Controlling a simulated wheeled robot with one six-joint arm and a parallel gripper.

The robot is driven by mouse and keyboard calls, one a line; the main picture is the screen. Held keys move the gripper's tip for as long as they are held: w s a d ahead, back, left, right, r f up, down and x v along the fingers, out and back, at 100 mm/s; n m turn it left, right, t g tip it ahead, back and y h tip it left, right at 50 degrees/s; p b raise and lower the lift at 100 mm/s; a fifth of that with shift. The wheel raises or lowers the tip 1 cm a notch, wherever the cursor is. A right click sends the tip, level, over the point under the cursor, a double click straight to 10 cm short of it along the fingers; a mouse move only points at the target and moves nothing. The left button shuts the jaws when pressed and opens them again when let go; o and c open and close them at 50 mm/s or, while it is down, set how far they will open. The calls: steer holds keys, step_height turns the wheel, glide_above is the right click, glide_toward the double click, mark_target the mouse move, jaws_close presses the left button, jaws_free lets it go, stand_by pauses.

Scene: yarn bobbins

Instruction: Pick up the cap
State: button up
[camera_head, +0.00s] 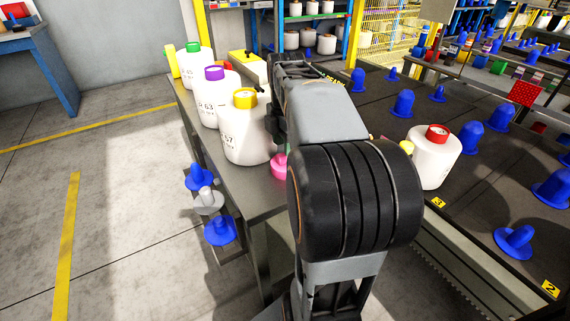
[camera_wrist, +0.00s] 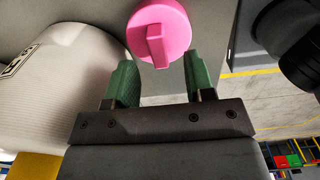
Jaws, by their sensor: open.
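The pink cap (camera_wrist: 160,32) is round with a raised bar across its top. In the wrist view it lies on the grey table just beyond my fingertips. In the head view the cap (camera_head: 279,166) is near the table's front edge, partly hidden by my arm. My gripper (camera_wrist: 156,82) has two green fingers spread apart, with nothing between them. The cap lies ahead of the gap between them, a little above its middle in the picture. In the head view my gripper's fingers are hidden behind my arm.
A white bobbin with a yellow cap (camera_head: 245,128) stands close left of the cap; its side (camera_wrist: 70,85) fills the left of the wrist view. Bobbins with purple (camera_head: 213,95) and green caps stand behind it. A dark rack with blue pegs (camera_head: 403,104) and a red-capped bobbin (camera_head: 434,160) is right.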

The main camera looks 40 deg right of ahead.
step_height(320, 180, down, 4)
steer(key=shift+f+b, duration=0.1)
steer(key=shift+b, duration=0.8)
jaws_close()
steer(key=shift+w+r+p, duration=0.1)
steer(key=shift+r+p, duration=0.3)
steer(key=shift+r, duration=0.35)
step_height(320, 180, up, 2)
steer(key=shift+r+p, duration=0.2)
steer(key=shift+p, duration=0.35)
steer(key=s+r+p, duration=0.2)
steer(key=s+r, duration=0.2)
steer(key=s, duration=0.3)
steer(key=s+a+r+p, duration=0.1)
steer(key=s+r+p, duration=0.1)
steer(key=s+r, duration=0.3)
steer(key=shift+s+a+r, duration=0.15)
steer(key=shift+s, duration=0.85)
